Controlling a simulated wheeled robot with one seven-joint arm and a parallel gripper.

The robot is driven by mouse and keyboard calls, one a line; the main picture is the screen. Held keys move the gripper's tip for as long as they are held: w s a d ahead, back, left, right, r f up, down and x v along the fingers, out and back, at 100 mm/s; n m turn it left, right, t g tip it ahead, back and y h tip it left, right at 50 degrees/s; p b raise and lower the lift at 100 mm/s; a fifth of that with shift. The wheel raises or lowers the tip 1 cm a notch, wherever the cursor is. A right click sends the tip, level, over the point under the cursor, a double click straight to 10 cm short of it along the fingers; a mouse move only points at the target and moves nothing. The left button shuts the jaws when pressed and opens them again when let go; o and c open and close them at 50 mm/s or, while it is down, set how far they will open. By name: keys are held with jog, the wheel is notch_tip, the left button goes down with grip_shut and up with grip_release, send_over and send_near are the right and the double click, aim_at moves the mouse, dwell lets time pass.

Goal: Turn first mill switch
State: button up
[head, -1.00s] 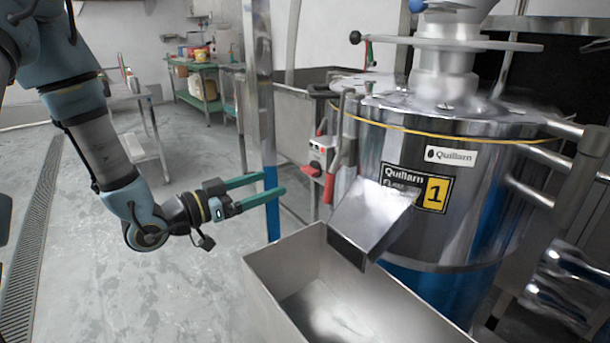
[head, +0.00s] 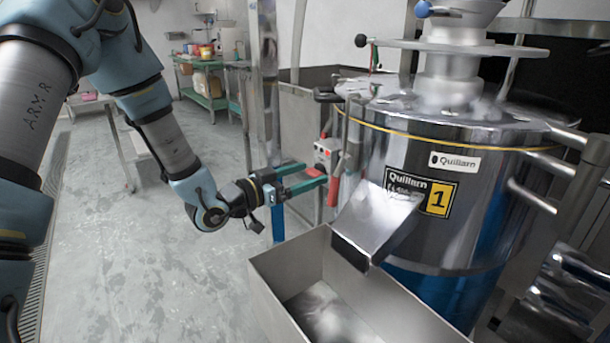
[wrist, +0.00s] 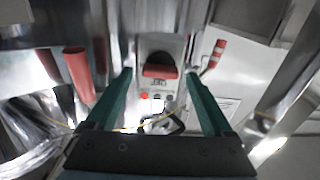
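The first mill (head: 400,225) is a shiny steel drum with a yellow "1" label, at the right of the head view. Its switch box (head: 326,150) is a small grey box on the mill's left side. In the wrist view a red switch knob (wrist: 160,66) sits on this box, above small buttons. My gripper (head: 313,174) is open, its green fingers pointing at the box. In the wrist view the fingertips (wrist: 158,76) show on either side of the knob, apart from it; I cannot tell the remaining depth. In the head view the fingers partly hide the box's lower part.
A red handle (head: 336,182) stands close right of the fingers; a red grip (wrist: 80,72) shows left in the wrist view. A steel post (head: 266,90) stands beside my wrist. The chute (head: 375,225) and open steel bin (head: 270,288) lie below right.

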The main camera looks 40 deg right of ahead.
jog(key=c, duration=1.3)
jog(key=shift+n, duration=0.3)
jog(key=n+p, duration=0.2)
jog(key=n, duration=0.1)
jog(key=shift+w+r+n, duration=0.1)
jog(key=shift+w+n, duration=0.05)
jog(key=shift+n, duration=0.25)
jog(key=n+p, duration=0.1)
jog(key=n, duration=0.3)
jog(key=shift+p, duration=0.4)
jog(key=n+p, duration=0.1)
jog(key=n, duration=0.2)
jog(key=n+p, duration=0.1)
jog(key=n, duration=0.1)
jog(key=shift+w+f+n, duration=0.15)
jog(key=shift+f+n, duration=0.05)
jog(key=shift+n, duration=0.2)
jog(key=shift+f+n+p, duration=0.1)
jog(key=shift+n+p, duration=0.4)
jog(key=shift+n, duration=1.3)
